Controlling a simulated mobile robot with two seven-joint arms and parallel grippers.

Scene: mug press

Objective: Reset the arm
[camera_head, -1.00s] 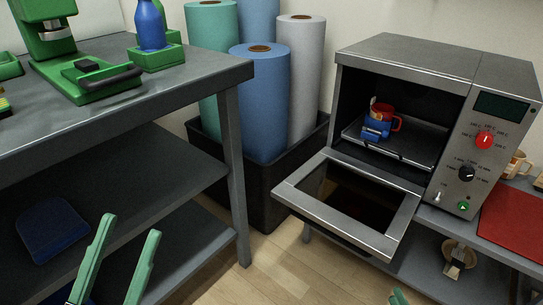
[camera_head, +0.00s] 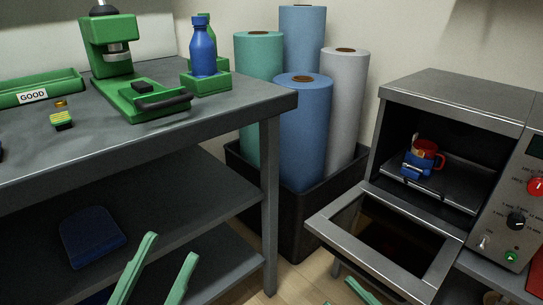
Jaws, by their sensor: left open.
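My left gripper (camera_head: 160,272) shows at the bottom left of the head view, in front of the dark shelf table. Its two green fingers are spread apart with nothing between them. A small green tip (camera_head: 362,291) at the bottom edge, below the oven door, looks like part of my right gripper; the rest is out of the picture, so its jaws cannot be judged. A red mug (camera_head: 428,158) with a blue piece (camera_head: 417,168) sits on the rack inside the oven (camera_head: 455,95), whose door (camera_head: 385,238) hangs open.
A green press (camera_head: 125,75) and a blue bottle (camera_head: 202,50) in a green holder stand on the table (camera_head: 200,124). A green tray (camera_head: 40,88) labelled GOOD is at the left. Rolls (camera_head: 302,130) stand in a black bin (camera_head: 290,222) between table and oven. A blue item (camera_head: 92,238) lies on the shelf.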

